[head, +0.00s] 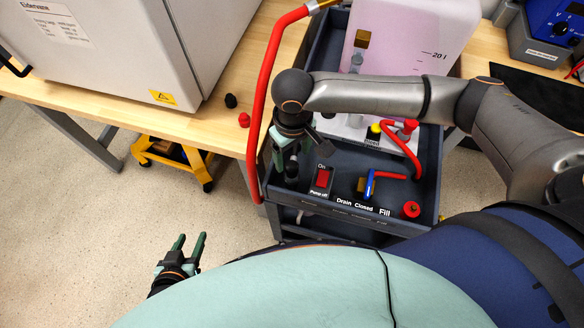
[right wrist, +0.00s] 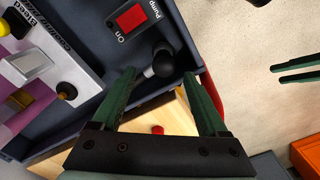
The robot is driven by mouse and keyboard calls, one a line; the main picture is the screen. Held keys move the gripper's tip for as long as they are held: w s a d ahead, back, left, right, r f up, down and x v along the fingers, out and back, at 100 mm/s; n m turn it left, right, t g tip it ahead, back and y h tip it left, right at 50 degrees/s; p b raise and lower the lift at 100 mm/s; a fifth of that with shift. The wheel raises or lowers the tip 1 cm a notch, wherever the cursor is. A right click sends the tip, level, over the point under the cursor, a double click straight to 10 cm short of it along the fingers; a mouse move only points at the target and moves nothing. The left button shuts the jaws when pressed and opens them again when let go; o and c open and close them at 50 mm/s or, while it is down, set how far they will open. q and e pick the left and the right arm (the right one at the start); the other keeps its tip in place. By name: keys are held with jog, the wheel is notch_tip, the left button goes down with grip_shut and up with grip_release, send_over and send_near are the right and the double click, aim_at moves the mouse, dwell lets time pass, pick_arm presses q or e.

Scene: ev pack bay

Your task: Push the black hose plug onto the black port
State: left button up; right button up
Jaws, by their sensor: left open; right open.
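A black rounded plug-like piece (head: 291,171) stands at the left end of the dark cart tray, beside the pump switch. In the right wrist view the black piece (right wrist: 164,60) has a pale neck and lies just past and between my fingertips; I cannot tell if it is the hose plug or the port. My right gripper (head: 299,154) is open above it, pointing down; its green fingers show in the right wrist view (right wrist: 161,73). Another small black fitting (head: 231,101) is on the wooden bench by the cabinet. My left gripper (head: 188,245) is open and empty over the floor.
A red fitting (head: 244,120) sits near the bench edge. A red hose (head: 263,95) runs beside my right gripper. The cart tray (head: 340,205) carries a red pump switch (head: 322,178), a blue valve handle (head: 370,184) and a red cap (head: 410,209). A translucent tank (head: 420,40) stands behind.

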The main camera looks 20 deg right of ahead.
aim_at(292, 166)
jog(key=shift+s+a+f, duration=0.1)
jog(key=shift+s+f, duration=0.05)
jog(key=shift+f, duration=1.15)
jog(key=shift+s+a+f, duration=0.1)
jog(key=shift+f, duration=1.2)
jog(key=shift+c, duration=0.3)
grip_shut()
